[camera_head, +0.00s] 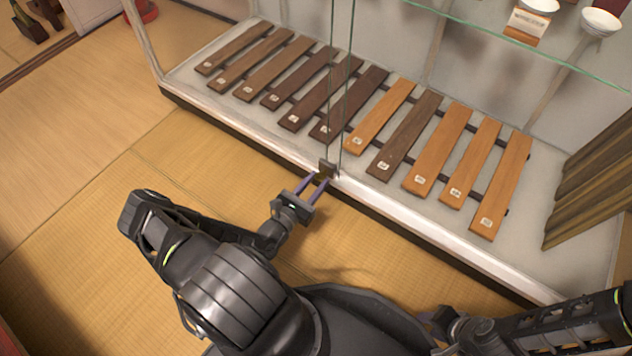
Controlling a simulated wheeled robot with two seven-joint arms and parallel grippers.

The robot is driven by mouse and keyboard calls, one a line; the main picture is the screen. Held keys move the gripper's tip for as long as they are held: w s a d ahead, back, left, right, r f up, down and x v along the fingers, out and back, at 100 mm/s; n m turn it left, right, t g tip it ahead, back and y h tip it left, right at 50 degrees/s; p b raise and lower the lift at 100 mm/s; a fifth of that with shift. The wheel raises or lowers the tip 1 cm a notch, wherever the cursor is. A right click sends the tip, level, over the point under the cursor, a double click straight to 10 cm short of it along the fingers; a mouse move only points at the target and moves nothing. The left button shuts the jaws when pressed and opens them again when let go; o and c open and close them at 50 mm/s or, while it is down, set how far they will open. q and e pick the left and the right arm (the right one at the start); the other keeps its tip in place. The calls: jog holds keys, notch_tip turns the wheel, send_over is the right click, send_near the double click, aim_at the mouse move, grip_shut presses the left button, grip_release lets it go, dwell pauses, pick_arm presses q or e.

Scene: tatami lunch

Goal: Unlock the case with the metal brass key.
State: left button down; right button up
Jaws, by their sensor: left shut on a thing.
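The glass display case (240,128) has a white base and dark lower trim. A small dark lock (326,166) sits low at the front, where the upright glass edges meet. My left gripper (319,182) is right at the lock, its two purple-grey fingers pointing at it. It is shut on the brass key, of which only a tiny yellowish bit shows between the fingertips. I cannot tell whether the key is in the lock or just before it. My right arm (560,325) lies at the lower right; its gripper end is dark and unclear.
Inside the case lies a row of brown and orange wooden bars (440,150) like a xylophone. A glass shelf (500,35) above holds white bowls (600,22). Tatami floor (70,140) is clear at left.

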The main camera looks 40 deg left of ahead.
pick_arm(q)
jog(key=shift+n, duration=0.5)
jog(key=n+p, duration=0.1)
jog(key=n, duration=1.5)
jog(key=shift+n, duration=0.4)
jog(key=shift+r, duration=0.1)
dwell(0.3)
jog(key=c, duration=1)
grip_release()
jog(key=shift+c, duration=0.2)
jog(key=shift+s, duration=0.1)
